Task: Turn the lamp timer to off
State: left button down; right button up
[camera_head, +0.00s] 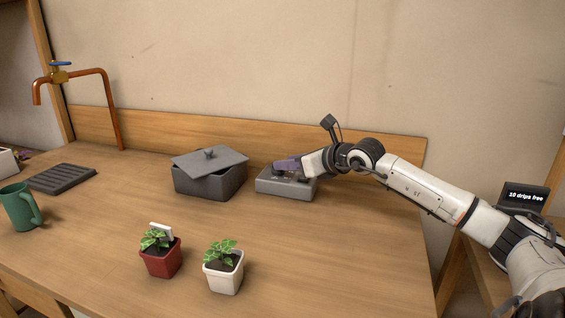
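The lamp timer appears to be the low grey box (272,186) on the wooden table, right of the middle. It has dark parts on its top, but the dial setting is too small to read. My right gripper (286,167) reaches in from the right and is over the top of the box, at or very near its dark parts. Its fingertips are small and partly hidden, so I cannot tell whether they touch or grip a knob. My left gripper is not in view.
A dark lidded box (208,178) stands just left of the timer. A red pot (161,261) and a white pot (223,273) with plants stand in front. A green mug (19,207), black ribbed tray (62,178) and copper tap (109,105) are left. A small display (524,196) is right.

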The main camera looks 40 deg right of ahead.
jog(key=shift+x, duration=1.55)
jog(key=shift+a, duration=0.1)
jog(key=shift+c, duration=0.4)
grip_shut()
